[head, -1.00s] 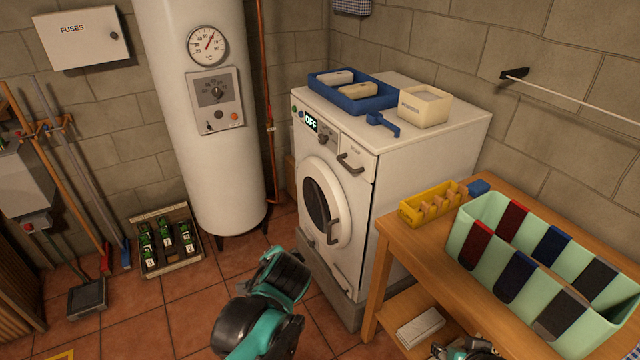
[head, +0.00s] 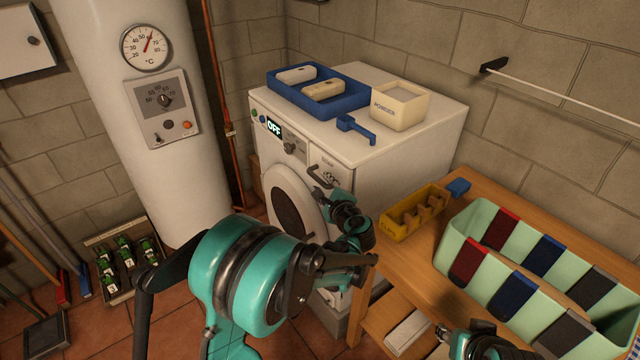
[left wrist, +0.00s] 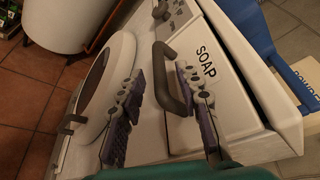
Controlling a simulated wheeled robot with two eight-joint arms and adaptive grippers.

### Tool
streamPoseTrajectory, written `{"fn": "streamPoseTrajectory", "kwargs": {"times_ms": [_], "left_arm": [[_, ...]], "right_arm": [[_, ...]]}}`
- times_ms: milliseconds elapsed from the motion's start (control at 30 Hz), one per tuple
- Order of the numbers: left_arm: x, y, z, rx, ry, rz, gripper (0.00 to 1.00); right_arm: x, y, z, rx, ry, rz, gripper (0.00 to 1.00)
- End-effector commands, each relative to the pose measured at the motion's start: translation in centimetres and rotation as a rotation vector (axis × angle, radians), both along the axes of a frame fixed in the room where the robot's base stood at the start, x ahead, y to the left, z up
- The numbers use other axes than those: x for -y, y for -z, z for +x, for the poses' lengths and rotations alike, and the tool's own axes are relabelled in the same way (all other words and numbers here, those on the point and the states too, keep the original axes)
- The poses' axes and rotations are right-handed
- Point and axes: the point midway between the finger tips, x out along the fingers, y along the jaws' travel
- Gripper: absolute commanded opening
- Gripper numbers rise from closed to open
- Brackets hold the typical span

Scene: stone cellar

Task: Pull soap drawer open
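The soap drawer (head: 330,163) is a white front at the upper right of the washing machine's face, and it looks shut. In the left wrist view its front (left wrist: 217,85) carries the word SOAP and a dark grey bar handle (left wrist: 170,78). My left gripper (head: 326,188) is at the drawer front, just below the handle in the head view. Its two fingers are spread, and in the left wrist view the handle shows between them; I cannot tell if they touch it. My right gripper (head: 474,344) is at the bottom edge, partly cut off.
The washing machine (head: 430,125) carries a blue tray (head: 287,97), a powder box (head: 398,110) and a blue scoop (head: 357,130). A wooden table (head: 400,262) with a yellow tray (head: 392,228) and a mint bin (head: 447,245) stands close on the right. The boiler (head: 165,205) is left.

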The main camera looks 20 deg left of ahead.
Motion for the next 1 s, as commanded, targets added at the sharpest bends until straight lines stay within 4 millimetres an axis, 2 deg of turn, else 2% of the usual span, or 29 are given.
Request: {"fn": "streamPoseTrajectory", "kwargs": {"times_ms": [200,500,633,867,1000], "left_arm": [[-1.3,0.6,1.8,-0.001,0.0,-0.002,0.34],[-1.4,0.5,2.1,0.0,0.001,-0.003,0.34],[-1.4,0.5,2.1,0.0,0.001,-0.003,0.0],[-1.4,0.5,2.0,0.0,0.0,-0.002,0.0],[-2.0,0.5,1.2,0.0,-0.001,-0.002,0.0]], "right_arm": [[0.0,0.7,0.0,0.0,0.0,0.0,0.4],[0.0,0.7,0.0,0.0,0.0,0.0,0.4],[0.0,0.7,0.0,0.0,0.0,0.0,0.4],[0.0,0.7,0.0,0.0,0.0,0.0,0.4],[0.0,0.7,0.0,0.0,0.0,0.0,0.4]]}}
